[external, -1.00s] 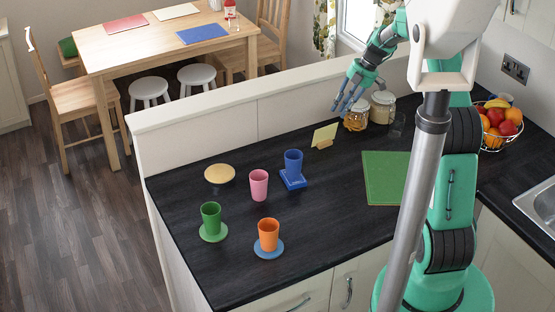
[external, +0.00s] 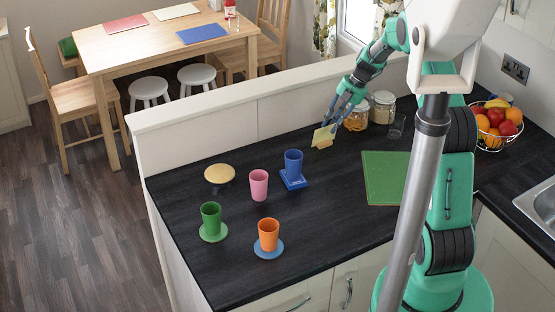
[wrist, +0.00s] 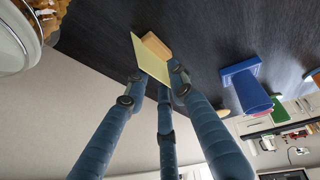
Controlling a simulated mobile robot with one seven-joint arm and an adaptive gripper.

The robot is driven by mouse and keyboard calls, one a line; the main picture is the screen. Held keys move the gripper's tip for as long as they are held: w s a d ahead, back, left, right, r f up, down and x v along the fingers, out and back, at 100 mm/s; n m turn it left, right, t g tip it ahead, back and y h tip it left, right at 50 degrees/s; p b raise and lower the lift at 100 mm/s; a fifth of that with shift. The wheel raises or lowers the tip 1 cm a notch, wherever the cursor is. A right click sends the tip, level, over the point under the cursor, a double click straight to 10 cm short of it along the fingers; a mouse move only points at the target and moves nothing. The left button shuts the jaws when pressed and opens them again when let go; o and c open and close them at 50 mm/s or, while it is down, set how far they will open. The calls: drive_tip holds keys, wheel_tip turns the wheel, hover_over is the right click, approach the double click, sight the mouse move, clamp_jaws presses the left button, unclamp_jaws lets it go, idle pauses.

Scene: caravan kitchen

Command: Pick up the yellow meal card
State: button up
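The yellow meal card (external: 322,137) stands in a small wooden holder at the back of the dark counter. In the wrist view the card (wrist: 150,58) leans in its wooden block (wrist: 157,45). My gripper (external: 333,122) is right at the card, reaching down from the upper right. In the wrist view my gripper (wrist: 156,78) has its blue fingers spread, with tips on either side of the card's near edge. Whether any finger touches the card is unclear.
Glass jars (external: 356,117) stand close to the right of my gripper. A blue cup (external: 293,162) on a blue base is to the left front, with pink, green and orange cups beyond. A green board (external: 385,178) lies to the right. A low wall (external: 300,85) runs behind.

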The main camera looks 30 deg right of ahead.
sight(320, 142)
drive_tip(key=shift+x, duration=2.8)
clamp_jaws()
